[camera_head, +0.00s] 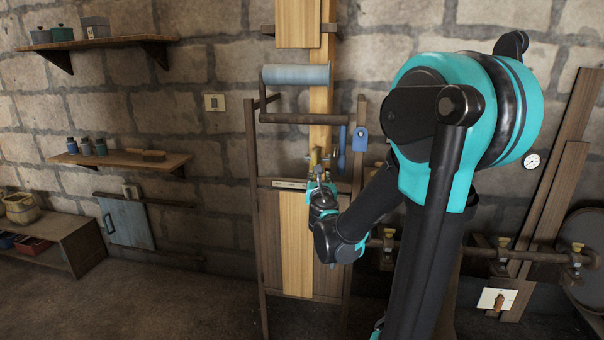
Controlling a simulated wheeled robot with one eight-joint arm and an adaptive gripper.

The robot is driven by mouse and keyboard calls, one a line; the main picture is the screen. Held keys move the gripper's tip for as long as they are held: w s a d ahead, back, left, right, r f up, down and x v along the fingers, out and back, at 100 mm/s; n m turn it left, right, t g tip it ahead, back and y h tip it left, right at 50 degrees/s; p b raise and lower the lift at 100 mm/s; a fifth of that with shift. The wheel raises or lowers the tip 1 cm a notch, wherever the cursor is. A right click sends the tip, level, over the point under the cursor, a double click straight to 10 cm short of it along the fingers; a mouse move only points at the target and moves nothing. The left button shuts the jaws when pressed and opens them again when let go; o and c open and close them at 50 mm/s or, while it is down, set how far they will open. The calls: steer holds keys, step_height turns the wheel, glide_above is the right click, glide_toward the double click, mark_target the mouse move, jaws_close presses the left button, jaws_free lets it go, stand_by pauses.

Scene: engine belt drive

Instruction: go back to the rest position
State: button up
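My teal and black arm reaches forward from the right side of the view. Its end, my gripper (319,170), is in front of the wooden belt stand, just above a crossbar with small pale labels (289,184). The fingers are small and overlap brassy parts behind them, so I cannot tell whether they are open or touching anything. A blue-grey roller (297,75) is above the gripper. A thin blue handle (342,147) and a blue tag (360,139) hang just right of it. My arm hides part of the stand and the wall behind.
A tan vertical belt (321,103) runs up the wall. Two wall shelves (95,43) (122,160) and a low bench (62,241) are at the left. Pipes with brass valves (503,251) and leaning planks (563,190) are at the right. The left floor is clear.

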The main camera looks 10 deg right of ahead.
steer(key=s+d+f+m+g+h, duration=0.25)
steer(key=s+d+f+m, duration=0.3)
steer(key=m, duration=0.45)
steer(key=s+d+f+m+g+h, duration=0.1)
steer(key=s+d+f+m+g, duration=0.35)
steer(key=s+f+m, duration=0.35)
steer(key=s+a+f+m+g+y, duration=0.3)
steer(key=s+a+f+m, duration=0.1)
steer(key=s+m, duration=0.3)
steer(key=s+a+f+m+g+y, duration=0.3)
steer(key=s+f+m, duration=0.3)
steer(key=s+m, duration=0.2)
steer(key=shift+s+a+f, duration=0.4)
steer(key=shift+s+a, duration=0.35)
